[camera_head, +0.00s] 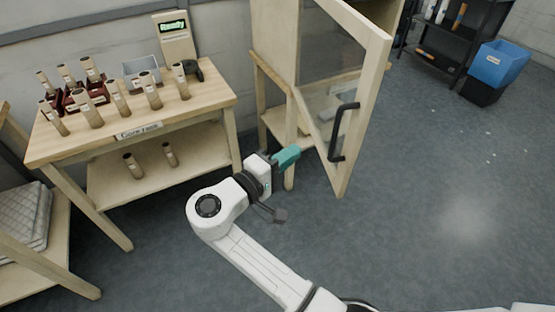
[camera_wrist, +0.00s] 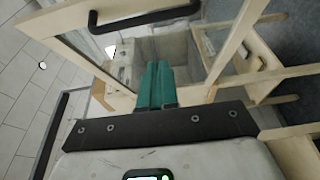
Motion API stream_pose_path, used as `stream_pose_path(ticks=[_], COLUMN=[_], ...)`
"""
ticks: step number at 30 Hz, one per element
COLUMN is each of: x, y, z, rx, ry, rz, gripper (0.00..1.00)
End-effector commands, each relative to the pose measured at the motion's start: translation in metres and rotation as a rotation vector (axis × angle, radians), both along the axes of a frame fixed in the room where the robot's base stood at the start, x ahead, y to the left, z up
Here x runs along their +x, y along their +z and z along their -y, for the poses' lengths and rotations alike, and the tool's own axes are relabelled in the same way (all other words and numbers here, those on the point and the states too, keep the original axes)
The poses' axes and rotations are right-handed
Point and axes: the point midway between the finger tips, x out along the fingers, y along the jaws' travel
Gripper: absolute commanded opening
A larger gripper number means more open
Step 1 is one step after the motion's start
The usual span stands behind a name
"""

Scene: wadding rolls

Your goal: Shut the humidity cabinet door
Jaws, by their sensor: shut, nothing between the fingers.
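The humidity cabinet (camera_head: 272,40) is a pale wooden case on legs, at the top middle of the head view. Its door (camera_head: 372,75), a wooden frame with a clear pane and a black handle (camera_head: 342,133), stands open and juts toward me. My gripper (camera_head: 291,155), with teal fingers, is shut and empty. In the head view it shows left of the door's lower part and in front of the cabinet stand. In the wrist view the teal fingers (camera_wrist: 156,85) point at the cabinet's front, with the door's handle (camera_wrist: 145,17) at the top left. I cannot tell whether the fingers touch anything.
A wooden table (camera_head: 190,107) on the left holds several cardboard rolls, a grey tray and a device reading "Ready". A blue bin (camera_head: 497,64) and dark shelf (camera_head: 452,40) stand at the far right. Grey floor (camera_head: 440,190) is clear right of the door.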

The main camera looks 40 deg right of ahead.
Motion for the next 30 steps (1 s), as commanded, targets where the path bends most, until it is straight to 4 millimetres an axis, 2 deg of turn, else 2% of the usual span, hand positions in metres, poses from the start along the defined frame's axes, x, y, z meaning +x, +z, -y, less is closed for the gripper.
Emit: stream_pose_path(ticks=[1,6,12,30], x=[-0.001,-0.004,-0.022,-0.029], y=[0.002,0.001,0.000,-0.001], z=[0.011,0.041,0.057,0.066], rx=[0.001,0.001,0.002,0.002], ry=[-0.005,-0.003,-0.001,0.003], rz=[-0.001,-0.003,-0.001,-0.001], gripper=[0.00,0.00,0.00,0.00])
